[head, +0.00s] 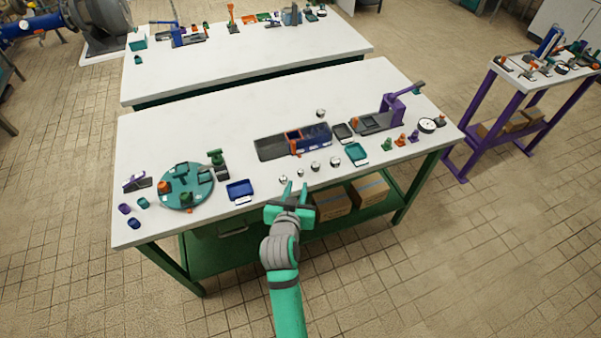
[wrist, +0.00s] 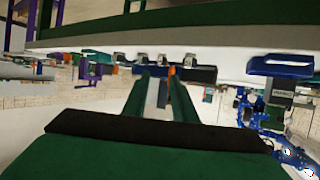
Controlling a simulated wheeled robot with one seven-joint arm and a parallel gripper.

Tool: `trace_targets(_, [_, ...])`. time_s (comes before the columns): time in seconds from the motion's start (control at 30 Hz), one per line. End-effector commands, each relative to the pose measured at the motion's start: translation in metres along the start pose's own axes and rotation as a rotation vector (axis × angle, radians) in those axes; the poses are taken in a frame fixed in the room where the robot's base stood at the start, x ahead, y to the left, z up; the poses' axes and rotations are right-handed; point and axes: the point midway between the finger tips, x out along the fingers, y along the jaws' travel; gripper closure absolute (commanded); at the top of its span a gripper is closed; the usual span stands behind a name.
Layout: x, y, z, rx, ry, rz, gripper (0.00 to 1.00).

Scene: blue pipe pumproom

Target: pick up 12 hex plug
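Several small silver metal pieces stand in a row near the front edge of the white table, including one at the left end (head: 283,180), a smaller one (head: 300,173), a third (head: 315,165) and a fourth (head: 335,162). Another silver piece (head: 320,113) lies farther back. I cannot tell which is the 12 hex plug. My gripper (head: 295,188) is at the table's front edge, just short of the left pieces. Its two fingers are apart with nothing visible between them.
Behind the row is a dark tray with an orange-framed blue block (head: 293,140). A blue bin (head: 240,190) is left and a teal bin (head: 357,153) right. A teal turntable (head: 185,187) carries parts at left. A purple press (head: 393,108) stands right. Cardboard boxes (head: 333,203) sit below.

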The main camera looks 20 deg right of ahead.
Motion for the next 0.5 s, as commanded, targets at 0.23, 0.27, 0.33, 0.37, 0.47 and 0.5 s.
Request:
trace_targets(0.23, [0.033, -0.001, 0.0, 0.0, 0.001, -0.001, 0.75])
trace_targets(0.27, [0.034, -0.001, 0.0, 0.0, 0.002, -0.001, 0.75])
trace_targets(0.33, [0.037, -0.001, 0.0, 0.0, 0.002, -0.002, 0.75])
trace_targets(0.37, [0.039, -0.001, 0.0, 0.0, 0.001, -0.002, 0.75])
trace_targets(0.47, [0.048, -0.001, 0.001, 0.0, 0.0, -0.001, 0.75])
trace_targets(0.5, [0.054, -0.002, 0.0, 0.0, 0.001, -0.001, 0.75])
